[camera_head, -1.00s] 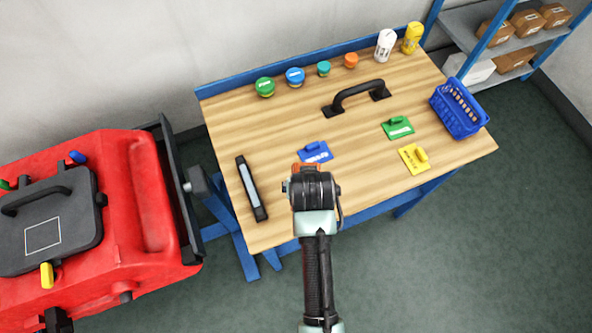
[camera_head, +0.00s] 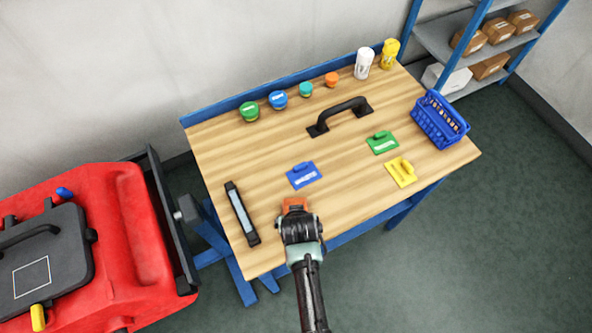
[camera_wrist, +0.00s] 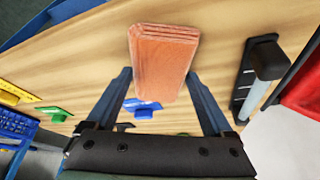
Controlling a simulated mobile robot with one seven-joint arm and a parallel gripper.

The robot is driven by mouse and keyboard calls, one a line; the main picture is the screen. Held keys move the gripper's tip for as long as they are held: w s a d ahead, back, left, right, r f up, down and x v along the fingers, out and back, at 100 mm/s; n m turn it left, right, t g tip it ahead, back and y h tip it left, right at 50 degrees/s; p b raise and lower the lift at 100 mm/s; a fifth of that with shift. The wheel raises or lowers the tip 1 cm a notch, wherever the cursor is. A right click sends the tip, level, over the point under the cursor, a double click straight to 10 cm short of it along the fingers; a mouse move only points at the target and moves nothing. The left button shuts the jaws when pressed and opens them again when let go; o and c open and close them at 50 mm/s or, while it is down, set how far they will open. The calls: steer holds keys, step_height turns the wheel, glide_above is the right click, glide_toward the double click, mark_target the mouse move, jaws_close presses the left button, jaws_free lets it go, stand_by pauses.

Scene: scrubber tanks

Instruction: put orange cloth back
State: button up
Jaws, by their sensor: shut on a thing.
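The orange cloth is a folded, thick reddish-orange pad (camera_wrist: 162,58) between the two fingers of my gripper (camera_wrist: 159,78) in the wrist view. In the head view its orange edge (camera_head: 295,204) shows just beyond my gripper (camera_head: 297,211), over the front part of the wooden table (camera_head: 215,153). My gripper is shut on the cloth. I cannot tell from the head view whether the cloth touches the tabletop. Much of the cloth is hidden by my wrist there.
Near the cloth are a blue pad (camera_head: 303,175) and a black bar tool (camera_head: 242,213). A green pad (camera_head: 382,143), yellow pad (camera_head: 401,172), black handle (camera_head: 340,115) and blue basket (camera_head: 440,120) lie further off. The red scrubber machine (camera_head: 120,240) stands left.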

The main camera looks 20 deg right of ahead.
steer(key=shift+f, duration=0.2)
steer(key=o, duration=1.1)
steer(key=shift+c, duration=0.2)
steer(key=shift+r, duration=0.15)
steer(key=v, duration=1.2)
